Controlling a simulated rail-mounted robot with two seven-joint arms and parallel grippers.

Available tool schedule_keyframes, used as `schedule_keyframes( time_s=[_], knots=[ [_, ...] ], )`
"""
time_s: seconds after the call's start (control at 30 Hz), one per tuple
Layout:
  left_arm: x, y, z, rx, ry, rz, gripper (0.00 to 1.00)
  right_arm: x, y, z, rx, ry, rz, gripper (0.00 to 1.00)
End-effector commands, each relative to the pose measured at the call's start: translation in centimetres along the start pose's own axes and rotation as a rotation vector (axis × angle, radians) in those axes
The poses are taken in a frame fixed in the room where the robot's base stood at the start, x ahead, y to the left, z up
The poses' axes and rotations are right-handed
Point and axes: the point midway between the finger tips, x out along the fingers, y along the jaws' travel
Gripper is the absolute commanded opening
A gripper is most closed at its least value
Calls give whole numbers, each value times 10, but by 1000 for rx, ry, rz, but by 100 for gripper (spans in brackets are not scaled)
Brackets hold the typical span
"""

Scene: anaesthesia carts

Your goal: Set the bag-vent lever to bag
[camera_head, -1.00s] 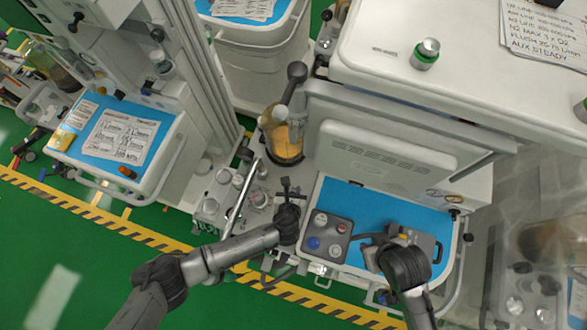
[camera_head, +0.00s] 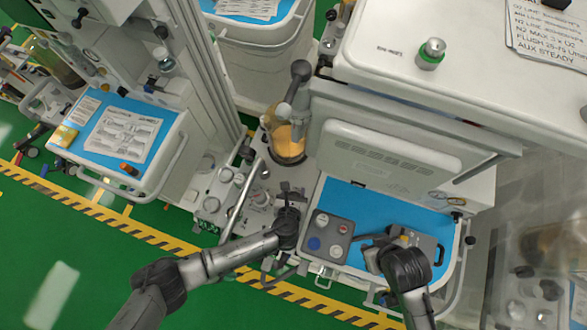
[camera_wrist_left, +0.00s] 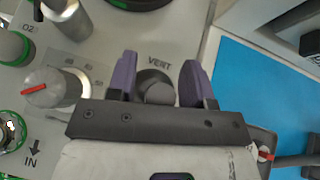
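In the left wrist view a dark, rounded lever knob (camera_wrist_left: 157,88) stands just below a printed VENT label on the pale panel. My left gripper (camera_wrist_left: 160,80) has its two purple fingertips apart, one on each side of this knob, with gaps visible. The gripper's body hides the lower part of the knob and any label below it. In the head view my left gripper (camera_head: 290,195) is over the machine's left side panel, and the lever is hard to make out there. My right gripper (camera_head: 372,250) is over the blue worktop; its fingers are not clear.
A grey knob with a red pointer (camera_wrist_left: 42,88) sits left of the left gripper. A grey box with several round buttons (camera_head: 327,237) lies on the blue worktop (camera_head: 345,198). An amber canister (camera_head: 287,140) and a slanted metal tube (camera_head: 242,200) stand close by.

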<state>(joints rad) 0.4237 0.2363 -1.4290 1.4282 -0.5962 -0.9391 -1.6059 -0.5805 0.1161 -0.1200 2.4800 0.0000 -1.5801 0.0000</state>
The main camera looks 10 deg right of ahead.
Motion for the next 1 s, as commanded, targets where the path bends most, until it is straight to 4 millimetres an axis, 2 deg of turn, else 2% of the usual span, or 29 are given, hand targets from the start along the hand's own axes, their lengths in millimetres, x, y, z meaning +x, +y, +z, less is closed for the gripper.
schedule_keyframes(
  time_s=[0.27,0.4,0.57,0.8,1.0],
  knots=[
    [0,0,-1,0,1,1,51,0,0,0,2,0,-1,40],
    [-10,0,-1,0,2,0,51,-2,0,-1,1,0,-1,40],
    [-36,0,-1,-1,3,-2,51,-6,1,-2,-2,0,2,40],
    [-84,0,-1,-1,3,-1,51,-10,3,-3,-8,-1,7,40],
    [-116,0,0,-1,2,-1,51,-11,3,-3,-8,-1,6,40]
  ],
)
